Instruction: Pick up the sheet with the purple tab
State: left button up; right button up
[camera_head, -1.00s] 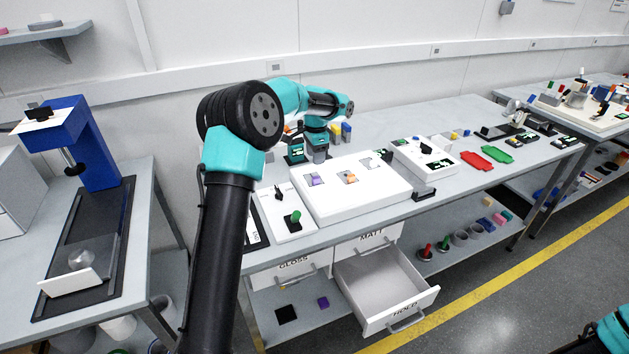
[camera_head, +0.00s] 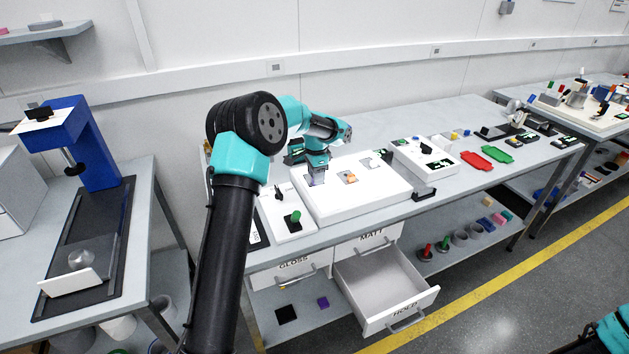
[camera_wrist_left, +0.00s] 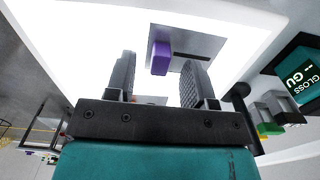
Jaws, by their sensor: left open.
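The sheet with the purple tab lies on the white light box (camera_head: 352,203). In the left wrist view the purple tab (camera_wrist_left: 160,58) stands up from a grey sheet (camera_wrist_left: 200,44), just beyond my fingertips. My left gripper (camera_head: 317,180) is over the left part of the box, and in the head view it covers most of this sheet and its tab. In the left wrist view its two fingers (camera_wrist_left: 158,72) are apart, with nothing held between them. A sheet with an orange tab (camera_head: 349,176) lies to the right on the box. My right gripper is out of view.
A grey-tabbed sheet (camera_head: 375,162) lies at the box's back right. A panel with a green knob (camera_head: 294,217) stands left of the box. An open drawer (camera_head: 385,290) juts out below the bench. Red (camera_head: 475,159) and green (camera_head: 496,154) trays lie farther right.

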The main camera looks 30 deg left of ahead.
pick_arm(q)
jog(key=shift+f, duration=0.9)
grip_shut()
